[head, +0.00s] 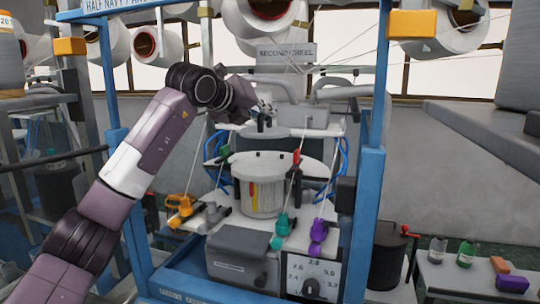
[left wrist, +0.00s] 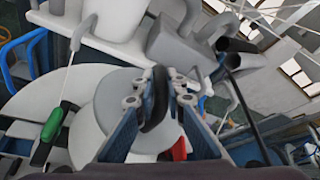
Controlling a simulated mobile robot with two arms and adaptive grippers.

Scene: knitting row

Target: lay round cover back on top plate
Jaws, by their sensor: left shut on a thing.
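My left gripper (head: 262,112) reaches in from the left and hangs above and behind the round top plate (head: 272,166) of the knitting machine. In the left wrist view, my left gripper (left wrist: 158,92) is shut on an upright black handle (left wrist: 156,105). A grey disc (left wrist: 108,98), seemingly the round cover, shows right behind this handle. A larger pale round surface (left wrist: 30,97) lies behind the disc. I cannot tell whether the disc touches it. My right gripper is out of view.
Blue posts (head: 368,200) flank the machine. Levers with green (head: 284,225), purple (head: 318,232) and orange (head: 180,205) ends stand around the lower plate. A grey box (head: 243,254) and a dial panel (head: 312,280) are in front. Yarn runs overhead.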

